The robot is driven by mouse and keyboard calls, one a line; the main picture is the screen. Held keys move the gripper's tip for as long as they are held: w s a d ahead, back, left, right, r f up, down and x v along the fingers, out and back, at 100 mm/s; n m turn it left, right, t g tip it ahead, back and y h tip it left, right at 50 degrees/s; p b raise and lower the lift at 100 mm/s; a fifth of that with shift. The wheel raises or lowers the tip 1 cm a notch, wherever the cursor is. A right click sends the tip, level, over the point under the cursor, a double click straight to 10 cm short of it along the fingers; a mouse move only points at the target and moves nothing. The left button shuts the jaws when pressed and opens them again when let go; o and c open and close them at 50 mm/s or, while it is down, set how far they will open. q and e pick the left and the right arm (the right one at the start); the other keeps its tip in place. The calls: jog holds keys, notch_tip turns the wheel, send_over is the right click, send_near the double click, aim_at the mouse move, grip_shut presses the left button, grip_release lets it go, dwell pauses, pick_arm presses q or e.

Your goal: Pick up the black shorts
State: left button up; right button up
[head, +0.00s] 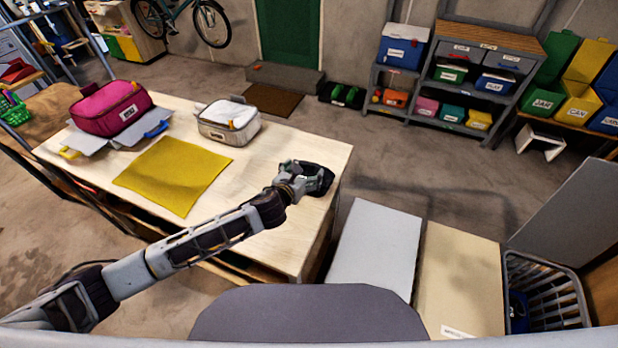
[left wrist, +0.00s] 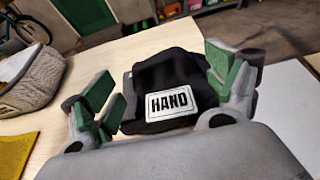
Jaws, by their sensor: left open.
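The black shorts (left wrist: 172,72) look like a dark folded bundle with a white label reading HAND. They lie near the right end of the pale wooden table (head: 265,215); in the head view the dark bundle (head: 325,176) is partly hidden by my gripper. My left gripper (head: 303,178) is open at the bundle. In the left wrist view, the green-padded fingers of my left gripper (left wrist: 165,88) stand on either side of the shorts. I cannot tell whether they touch the cloth. My right gripper is not in view.
A yellow cloth (head: 172,175), a grey-white bag (head: 229,121) and a magenta bag (head: 111,107) sit farther left on the table. A white panel (head: 376,245), a beige surface (head: 458,280) and a grey basket (head: 545,290) are to the right. Shelves (head: 470,75) stand behind.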

aim_at(309, 165)
pick_arm(q)
jog(key=shift+x, duration=2.55)
jog(key=shift+r, duration=0.1)
jog(key=c, duration=1.6)
jog(key=shift+r, duration=0.1)
jog(key=shift+r+p, duration=0.35)
jog(key=shift+r, duration=4.65)
